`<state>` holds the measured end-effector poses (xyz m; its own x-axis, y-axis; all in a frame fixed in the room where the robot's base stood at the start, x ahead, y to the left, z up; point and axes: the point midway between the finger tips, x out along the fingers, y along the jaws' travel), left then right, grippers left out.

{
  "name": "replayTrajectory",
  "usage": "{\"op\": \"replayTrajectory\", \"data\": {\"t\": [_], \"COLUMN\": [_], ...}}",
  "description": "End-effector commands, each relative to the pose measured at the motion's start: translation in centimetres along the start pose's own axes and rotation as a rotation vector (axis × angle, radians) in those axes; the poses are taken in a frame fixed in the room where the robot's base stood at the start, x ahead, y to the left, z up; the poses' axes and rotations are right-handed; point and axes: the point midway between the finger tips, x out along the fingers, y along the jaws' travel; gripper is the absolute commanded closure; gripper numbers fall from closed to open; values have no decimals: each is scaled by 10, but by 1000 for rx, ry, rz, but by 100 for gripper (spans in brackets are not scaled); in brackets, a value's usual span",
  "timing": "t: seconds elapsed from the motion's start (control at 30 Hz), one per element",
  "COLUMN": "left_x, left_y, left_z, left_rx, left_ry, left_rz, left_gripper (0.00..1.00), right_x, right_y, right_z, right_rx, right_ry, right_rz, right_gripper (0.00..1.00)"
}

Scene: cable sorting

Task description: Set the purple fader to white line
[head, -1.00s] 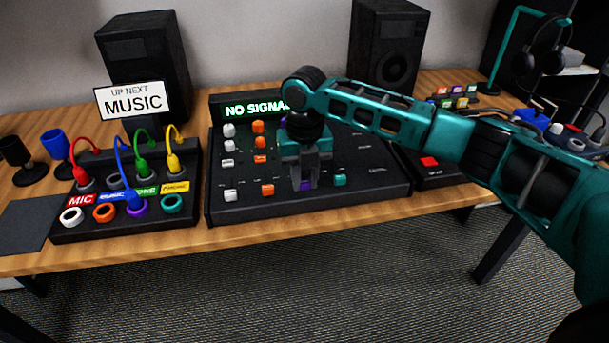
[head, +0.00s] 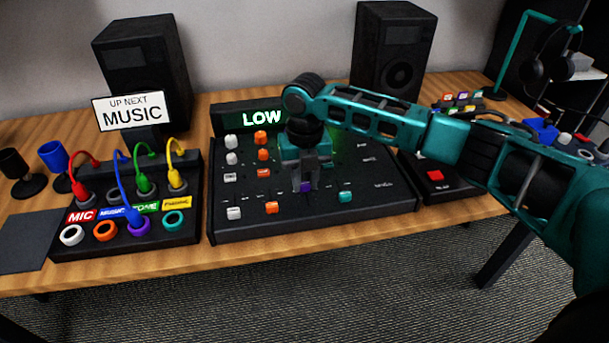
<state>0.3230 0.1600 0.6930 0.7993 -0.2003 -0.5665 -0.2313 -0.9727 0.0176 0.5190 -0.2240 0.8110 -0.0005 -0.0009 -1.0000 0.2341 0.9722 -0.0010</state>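The purple fader (head: 307,188) is a small cap on the black mixer board (head: 390,209). It sits higher on the board than the white fader (head: 233,213), the orange fader (head: 272,208) and the teal fader (head: 345,197). My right gripper (head: 306,184) points down over the board, its fingers closed around the purple fader and partly covering it. The display (head: 262,118) at the board's back reads LOW in bright letters. I cannot make out the white line; the gripper covers part of the fader's track. My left gripper is not in view.
A patch box (head: 190,234) with coloured cables stands left of the board, under an UP NEXT MUSIC sign (head: 132,112). A small box with a red button (head: 435,175) is to the right. Two black speakers (head: 392,55) (head: 143,65) stand behind. Free desk in front is narrow.

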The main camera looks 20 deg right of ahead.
Motion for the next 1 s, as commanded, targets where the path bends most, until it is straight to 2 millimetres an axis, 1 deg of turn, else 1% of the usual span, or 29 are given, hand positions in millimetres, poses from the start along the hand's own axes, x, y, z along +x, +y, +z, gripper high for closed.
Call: {"op": "replayTrajectory", "data": {"t": [0.03,0.23,0.47,0.57,0.67,0.8,1.0], "left_x": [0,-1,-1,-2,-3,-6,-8], "left_y": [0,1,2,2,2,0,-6], "left_z": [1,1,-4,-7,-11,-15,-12], "left_rx": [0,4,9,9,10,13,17], "left_ry": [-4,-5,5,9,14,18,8], "left_rz": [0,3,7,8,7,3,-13], "left_gripper": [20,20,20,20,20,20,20], "right_x": [-1,0,-1,-7,-21,-52,-96], "right_y": [0,0,0,0,0,0,0], "right_z": [0,0,0,0,1,1,1], "right_rx": [1,0,0,0,-1,-1,0], "right_ry": [-1,-1,-1,-2,-3,-5,-4], "right_rz": [0,0,1,1,3,3,2], "right_gripper": [68,49,49,49,49,49,49]}}
